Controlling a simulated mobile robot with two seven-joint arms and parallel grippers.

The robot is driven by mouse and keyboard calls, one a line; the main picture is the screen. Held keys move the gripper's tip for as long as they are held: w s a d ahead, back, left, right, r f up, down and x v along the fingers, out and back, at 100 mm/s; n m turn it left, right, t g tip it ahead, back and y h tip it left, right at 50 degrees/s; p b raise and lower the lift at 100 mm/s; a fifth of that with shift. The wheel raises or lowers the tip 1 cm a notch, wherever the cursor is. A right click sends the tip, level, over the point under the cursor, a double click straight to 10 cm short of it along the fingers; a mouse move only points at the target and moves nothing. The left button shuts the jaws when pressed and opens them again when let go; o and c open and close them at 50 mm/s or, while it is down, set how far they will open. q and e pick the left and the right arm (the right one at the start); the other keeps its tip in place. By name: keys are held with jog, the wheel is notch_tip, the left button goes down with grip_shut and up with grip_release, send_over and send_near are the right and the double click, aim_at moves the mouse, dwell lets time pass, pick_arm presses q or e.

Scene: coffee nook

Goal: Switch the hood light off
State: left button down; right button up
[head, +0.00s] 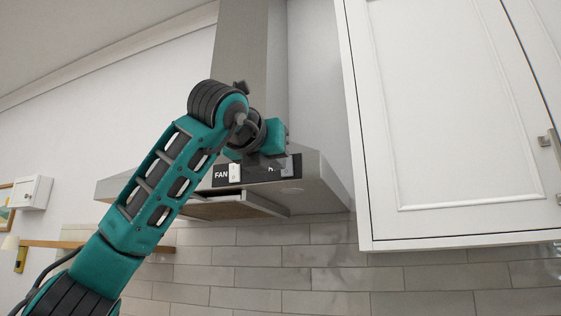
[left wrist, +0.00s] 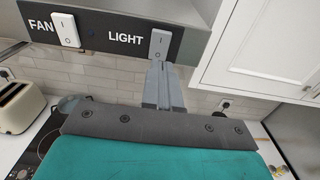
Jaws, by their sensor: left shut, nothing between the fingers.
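The range hood (head: 323,187) hangs on the wall, with a dark control panel (left wrist: 100,38) on its front edge. In the left wrist view the white rocker switch by the word FAN (left wrist: 66,30) is at left. The greyer rocker switch by the word LIGHT (left wrist: 159,44) is right of it. My left gripper (left wrist: 158,67) is shut and empty, its fingertips at the lower edge of the LIGHT switch. I cannot tell whether they touch it. My right gripper is out of view.
A white wall cabinet (head: 450,120) stands close to the right of the hood. A tiled wall (head: 330,250) lies below. In the left wrist view a toaster (left wrist: 20,107) and a pot (left wrist: 70,103) by the dark cooktop are beneath.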

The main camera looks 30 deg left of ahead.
pick_arm(q)
jog(key=b+v, duration=0.2)
jog(key=v, duration=0.8)
jog(key=shift+s, duration=0.1)
